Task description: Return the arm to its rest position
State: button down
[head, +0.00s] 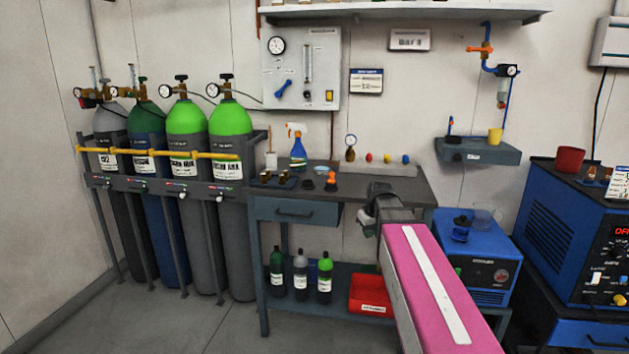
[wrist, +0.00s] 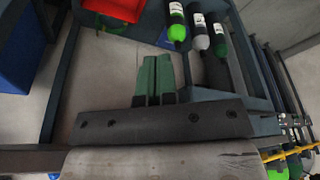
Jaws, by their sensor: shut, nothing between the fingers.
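My arm (head: 425,280), pink with a white stripe, reaches up from the lower right in the head view. Its dark end is in front of the right part of the workbench (head: 345,188); the fingers cannot be made out there. In the wrist view my gripper (wrist: 153,62) shows two green fingers side by side, shut with nothing between them. Behind the fingers are grey floor and the bench's lower part. Whether the dark end touches the bench cannot be told from the head view.
Several gas cylinders (head: 187,135) stand in a rack at the left. Small bottles (head: 300,275) and a red bin (head: 371,296) are on the lower shelf. A blue spray bottle (head: 298,152) stands on the bench. A blue machine (head: 480,262) is right of my arm. Floor at front left is clear.

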jog(key=s+f+m+g+h, duration=0.1)
jog(key=s+f+m, duration=0.4)
jog(key=s+f, duration=1.2)
notch_tip(320, 180, down, 2)
jog(key=shift+f+g, duration=0.15)
jog(key=shift+g, duration=0.75)
